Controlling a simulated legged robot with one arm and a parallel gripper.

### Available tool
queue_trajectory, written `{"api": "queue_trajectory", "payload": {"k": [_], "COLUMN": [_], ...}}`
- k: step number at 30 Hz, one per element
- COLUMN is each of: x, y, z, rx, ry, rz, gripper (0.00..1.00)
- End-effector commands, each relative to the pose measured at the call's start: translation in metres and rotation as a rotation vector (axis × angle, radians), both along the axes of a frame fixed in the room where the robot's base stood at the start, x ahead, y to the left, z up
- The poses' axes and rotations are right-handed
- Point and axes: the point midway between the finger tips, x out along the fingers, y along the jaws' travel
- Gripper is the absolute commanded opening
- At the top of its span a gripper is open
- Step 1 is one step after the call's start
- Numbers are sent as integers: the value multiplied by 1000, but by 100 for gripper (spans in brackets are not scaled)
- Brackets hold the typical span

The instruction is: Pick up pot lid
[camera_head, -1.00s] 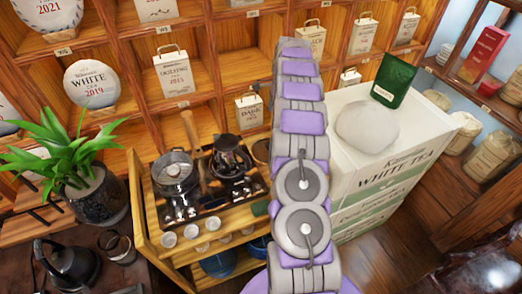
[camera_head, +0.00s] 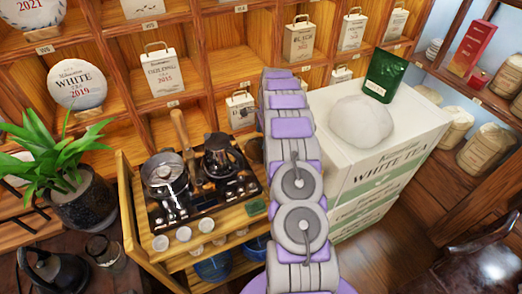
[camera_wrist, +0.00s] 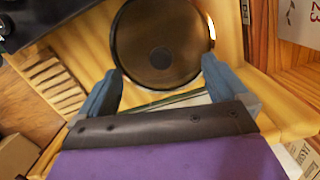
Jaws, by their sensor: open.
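A round dark glass lid (camera_wrist: 155,28) with a thin metallic rim and a dark knob at its middle lies on a pale wooden surface in the wrist view. A dark round edge beside my arm in the head view (camera_head: 256,149) looks like it, mostly hidden. My gripper (camera_wrist: 162,72) is open and empty, one blue-grey finger at each side of the lid's near edge. Whether a finger touches the lid is unclear. My arm hides the gripper in the head view. A metal pot (camera_head: 163,172) sits on the black stove (camera_head: 182,214) at the left.
A moka pot (camera_head: 219,155) stands on the stove's right side, and small white cups (camera_head: 183,233) stand along the cart's front. A white tea box stack (camera_head: 350,170) is right of my arm. Shelves (camera_head: 115,135) rise behind; a plant (camera_head: 85,190) stands left.

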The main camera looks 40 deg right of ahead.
Motion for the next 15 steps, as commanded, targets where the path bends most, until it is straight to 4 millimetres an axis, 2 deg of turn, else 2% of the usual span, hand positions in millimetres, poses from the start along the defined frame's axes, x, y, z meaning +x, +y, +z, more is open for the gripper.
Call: {"api": "queue_trajectory", "payload": {"k": [3, 8, 15], "x": [3, 5, 6], "y": [3, 6, 6], "z": [-19, -40, -44], "rx": [3, 3, 2], "ry": [3, 3, 1], "rz": [1, 0, 0], "gripper": [100, 100, 100]}}
